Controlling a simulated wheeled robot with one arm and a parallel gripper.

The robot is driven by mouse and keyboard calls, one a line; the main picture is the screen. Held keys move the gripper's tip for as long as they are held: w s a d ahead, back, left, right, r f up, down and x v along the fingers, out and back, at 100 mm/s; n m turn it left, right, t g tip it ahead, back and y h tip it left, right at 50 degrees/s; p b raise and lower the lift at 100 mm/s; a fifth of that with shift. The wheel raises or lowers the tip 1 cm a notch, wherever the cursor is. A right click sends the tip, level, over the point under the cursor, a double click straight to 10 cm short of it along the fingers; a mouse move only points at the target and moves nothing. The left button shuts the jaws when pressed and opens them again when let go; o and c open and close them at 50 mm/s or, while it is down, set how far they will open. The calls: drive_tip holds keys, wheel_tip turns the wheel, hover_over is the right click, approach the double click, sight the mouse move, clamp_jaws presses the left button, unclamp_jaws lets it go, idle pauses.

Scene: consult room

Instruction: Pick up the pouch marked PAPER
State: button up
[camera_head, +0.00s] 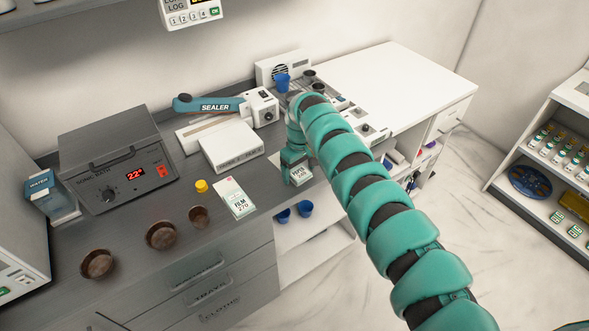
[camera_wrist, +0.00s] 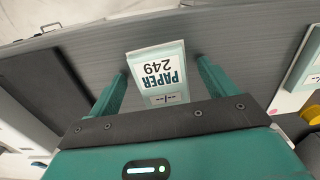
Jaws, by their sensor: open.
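The pouch marked PAPER (camera_wrist: 157,72), white and teal with the number 249, lies between the two fingers of my gripper in the wrist view. My gripper (camera_wrist: 160,80) is open, with one teal finger on each side of the pouch and a gap showing beside it. In the head view the pouch (camera_head: 298,174) shows at the front edge of the counter, just below my gripper (camera_head: 294,158), which points down over it. My gripper hides the pouch's upper part there.
A pouch marked FILM 270 (camera_head: 235,198) lies to the left on the dark counter (camera_head: 265,205). A yellow cap (camera_head: 201,186), brown bowls (camera_head: 160,236), a white box (camera_head: 232,146) and the sealer (camera_head: 215,105) stand nearby. Blue cups (camera_head: 305,208) sit on a shelf below the counter edge.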

drive_tip(key=c, duration=1.1)
